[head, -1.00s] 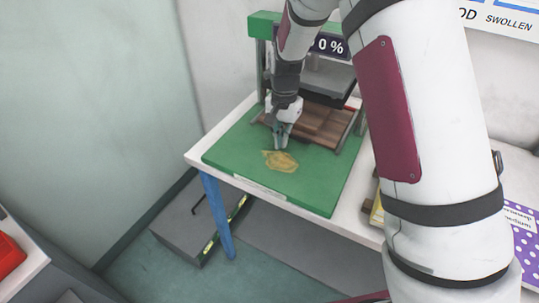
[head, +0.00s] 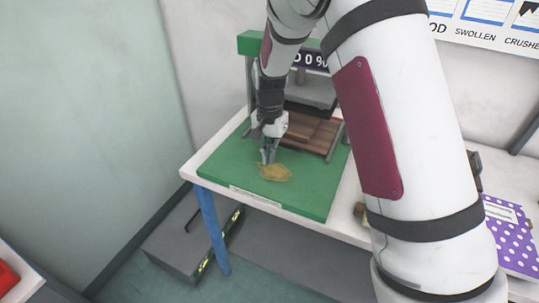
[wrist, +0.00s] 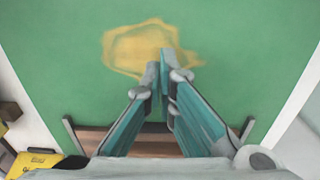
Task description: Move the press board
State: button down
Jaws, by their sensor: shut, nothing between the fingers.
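The brown wooden board (head: 313,132) lies at the back of the green base (head: 222,172), inside the press frame. Its near edge also shows in the wrist view (wrist: 110,142), below and behind my fingers. My gripper (head: 267,161) points down over the green base, in front of the board and apart from it. Its fingers are shut and empty in the wrist view (wrist: 165,62). The patch also shows in the wrist view (wrist: 135,48).
The press's dark plate (head: 310,92) hangs above the board, with a green top (head: 250,42) and a percent display. The white table (head: 200,165) extends right, with a purple dotted item (head: 512,245). My arm hides much of the table's right part.

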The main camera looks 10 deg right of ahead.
jog(key=s+d+r+n+t, duration=0.1)
jog(key=s+r, duration=0.3)
jog(key=r, duration=0.5)
jog(key=s+d+r+n, duration=0.1)
jog(key=s+r, duration=0.2)
jog(key=r, duration=0.5)
jog(key=s+d+r+n+t, duration=0.1)
jog(key=s+d+r+n, duration=0.1)
jog(key=s, duration=1)
jog(key=s+d+r+n+t, duration=0.1)
jog(key=s+r+n+t, duration=0.1)
jog(key=s, duration=1)
jog(key=shift+s+d+r+n, duration=0.2)
jog(key=shift+s+d+n, duration=0.15)
jog(key=shift+n, duration=0.45)
jog(key=shift+w+d, duration=0.1)
